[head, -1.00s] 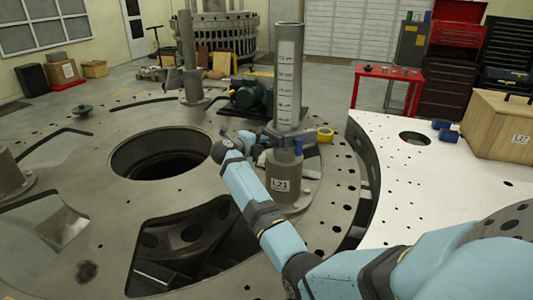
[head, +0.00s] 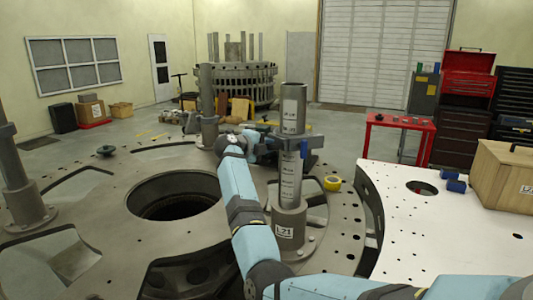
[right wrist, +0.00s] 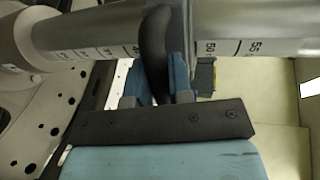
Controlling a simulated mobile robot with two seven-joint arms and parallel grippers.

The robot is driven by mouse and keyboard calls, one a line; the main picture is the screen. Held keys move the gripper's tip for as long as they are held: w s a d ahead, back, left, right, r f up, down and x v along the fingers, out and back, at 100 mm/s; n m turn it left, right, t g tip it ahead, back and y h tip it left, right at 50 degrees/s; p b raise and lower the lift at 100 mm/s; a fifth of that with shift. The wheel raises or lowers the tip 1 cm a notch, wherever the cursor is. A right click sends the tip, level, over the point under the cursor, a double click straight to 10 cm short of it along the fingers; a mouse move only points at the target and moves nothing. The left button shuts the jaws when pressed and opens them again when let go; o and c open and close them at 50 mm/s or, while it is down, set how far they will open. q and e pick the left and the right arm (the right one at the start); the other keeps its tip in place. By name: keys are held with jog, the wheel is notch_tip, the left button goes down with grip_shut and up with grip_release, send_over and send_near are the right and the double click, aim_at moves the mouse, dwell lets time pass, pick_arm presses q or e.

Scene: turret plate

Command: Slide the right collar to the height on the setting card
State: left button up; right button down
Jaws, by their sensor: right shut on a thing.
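The right post (head: 291,178) stands upright with a white scale strip down its front. The grey collar (head: 296,141) sits around its upper part, with scale marks showing above and below it. My right gripper (head: 268,141) reaches in from the left of the post at collar height. I cannot make out a setting card. My left gripper is not in view.
The post's base (head: 289,222) bears an L21 label. A large round hole (head: 172,192) opens at left. A white table (head: 445,225) with a wooden crate (head: 508,178) stands at right.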

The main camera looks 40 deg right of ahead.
jog(key=shift+r, duration=0.25)
jog(key=c, duration=1)
grip_release()
jog(key=shift+c, duration=0.2)
jog(key=shift+a+f, duration=0.1)
jog(key=shift+a, duration=0.25)
jog(key=b+v, duration=0.3)
jog(key=v, duration=1)
jog(key=shift+b, duration=0.4)
